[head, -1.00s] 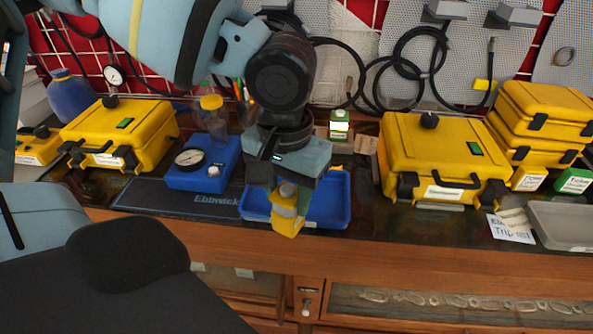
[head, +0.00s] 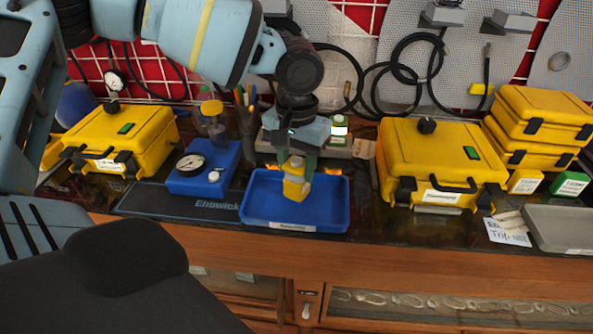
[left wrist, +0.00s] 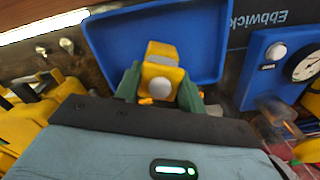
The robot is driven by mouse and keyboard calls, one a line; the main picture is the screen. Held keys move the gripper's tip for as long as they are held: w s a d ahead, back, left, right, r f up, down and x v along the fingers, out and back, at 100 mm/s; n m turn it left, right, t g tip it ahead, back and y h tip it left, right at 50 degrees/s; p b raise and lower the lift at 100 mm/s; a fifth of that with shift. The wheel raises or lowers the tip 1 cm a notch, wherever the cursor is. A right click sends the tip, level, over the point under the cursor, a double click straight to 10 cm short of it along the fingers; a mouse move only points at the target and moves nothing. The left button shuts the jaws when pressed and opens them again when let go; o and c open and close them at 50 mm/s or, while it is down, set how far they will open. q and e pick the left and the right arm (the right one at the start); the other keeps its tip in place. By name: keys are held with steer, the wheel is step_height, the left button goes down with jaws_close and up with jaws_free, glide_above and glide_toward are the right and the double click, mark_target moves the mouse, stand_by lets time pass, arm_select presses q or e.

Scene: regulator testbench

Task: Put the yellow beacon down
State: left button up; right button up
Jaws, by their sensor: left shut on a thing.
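My left gripper (head: 296,170) is shut on the yellow beacon (head: 296,188), a small yellow block with a pale round cap. The beacon hangs upright over the blue tray (head: 335,215); I cannot tell whether its lower end touches the tray floor. In the left wrist view the beacon (left wrist: 160,75) sits between the green-grey fingertips (left wrist: 160,88), with the blue tray (left wrist: 110,45) behind it. The tray looks otherwise empty. My right gripper is in neither view.
A blue gauge box (head: 215,178) stands left of the tray on a dark mat (head: 150,200). Yellow cases stand at left (head: 150,135) and right (head: 400,150). A grey tray (head: 560,225) is at far right. The bench's wooden front edge (head: 400,255) runs just before the blue tray.

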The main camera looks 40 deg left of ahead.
arm_select(q)
step_height(320, 180, down, 2)
steer(key=shift+f, duration=0.1)
steer(key=shift+f, duration=0.1)
steer(key=o, duration=1)
steer(key=shift+o, duration=0.2)
